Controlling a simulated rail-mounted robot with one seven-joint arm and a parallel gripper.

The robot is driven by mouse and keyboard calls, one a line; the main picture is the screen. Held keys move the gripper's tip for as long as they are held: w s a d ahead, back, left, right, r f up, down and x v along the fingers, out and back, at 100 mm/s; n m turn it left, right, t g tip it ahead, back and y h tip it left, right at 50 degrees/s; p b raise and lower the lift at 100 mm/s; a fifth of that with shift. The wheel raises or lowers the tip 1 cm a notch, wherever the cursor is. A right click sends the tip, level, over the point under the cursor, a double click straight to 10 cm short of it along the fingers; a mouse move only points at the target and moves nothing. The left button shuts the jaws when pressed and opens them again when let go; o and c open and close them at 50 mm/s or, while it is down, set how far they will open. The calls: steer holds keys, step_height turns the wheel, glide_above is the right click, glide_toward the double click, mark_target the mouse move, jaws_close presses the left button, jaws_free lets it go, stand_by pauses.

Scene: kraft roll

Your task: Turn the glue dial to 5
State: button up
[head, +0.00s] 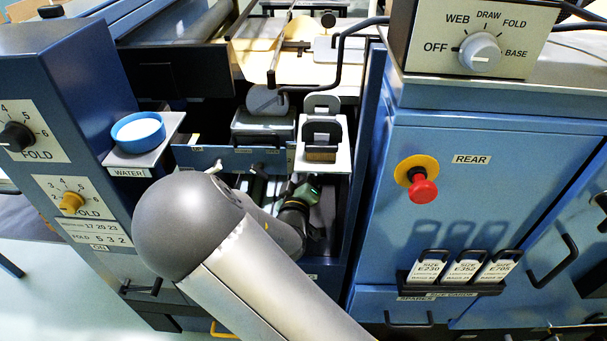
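No dial in the head view is readably marked GLUE. On the blue cabinet at left, a black knob (15,137) sits on a white plate marked FOLD, with 4, 5 and 6 showing. Below it, a yellow knob (71,202) sits on a second numbered plate; its label is partly hidden and ends in OLD. I cannot tell exact pointer settings. My gripper (303,193) is low in the machine bay at centre, mostly hidden by my arm, near dark and green parts. It is apart from both knobs. I cannot tell if it is open or shut.
A grey selector (480,52) marked OFF to BASE tops the right cabinet. A red button (423,189) juts from its front, above a rack of size cards (455,270). A blue water cup (138,132) stands on a ledge beside the left panel. A bent black rod crosses the bay.

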steer(key=shift+w, duration=0.15)
steer(key=c, duration=1)
